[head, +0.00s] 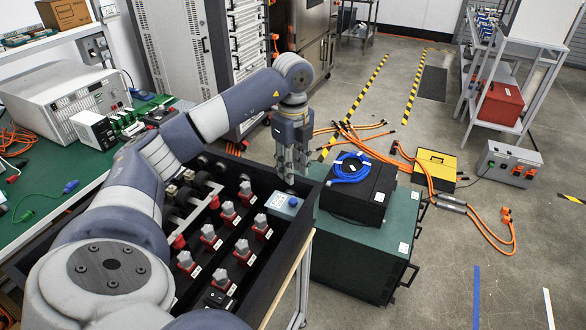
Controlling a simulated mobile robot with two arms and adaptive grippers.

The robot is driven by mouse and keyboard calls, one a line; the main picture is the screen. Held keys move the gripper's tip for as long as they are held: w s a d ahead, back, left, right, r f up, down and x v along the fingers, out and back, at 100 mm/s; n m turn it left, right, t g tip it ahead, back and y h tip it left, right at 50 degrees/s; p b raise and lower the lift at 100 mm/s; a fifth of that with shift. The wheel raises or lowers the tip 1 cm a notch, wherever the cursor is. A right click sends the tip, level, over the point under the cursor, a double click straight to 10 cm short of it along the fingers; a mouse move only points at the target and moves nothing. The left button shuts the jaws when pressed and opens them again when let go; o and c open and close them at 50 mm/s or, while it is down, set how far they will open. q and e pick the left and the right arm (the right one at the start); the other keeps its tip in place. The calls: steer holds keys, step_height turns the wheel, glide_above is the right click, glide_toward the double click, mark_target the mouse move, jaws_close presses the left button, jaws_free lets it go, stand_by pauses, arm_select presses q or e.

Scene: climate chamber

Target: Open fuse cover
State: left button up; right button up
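My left gripper (291,170) hangs pointing down over the far right corner of a black open box (255,295). Just below it in the picture is a small light blue unit with a pale top (284,206), which may be the fuse cover; I cannot tell for sure. The fingertips are close to this unit, but whether they touch it is unclear. The fingers overlap in this view, so their opening does not show. Several red and grey plug-like parts (243,249) stand in rows in the box. My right gripper is not in view.
A green-topped bench (60,205) with instruments is at the left. A dark green cabinet (350,245) bearing a black case (375,200) and blue cable (349,168) stands right of the box. Orange cables (484,228) and a yellow case (434,168) lie on the floor.

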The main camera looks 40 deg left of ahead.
mark_target(293, 200)
arm_select(q)
step_height(293, 200, down, 11)
steer(key=shift+r+p, duration=0.2)
steer(key=shift+p, duration=0.9)
jaws_close()
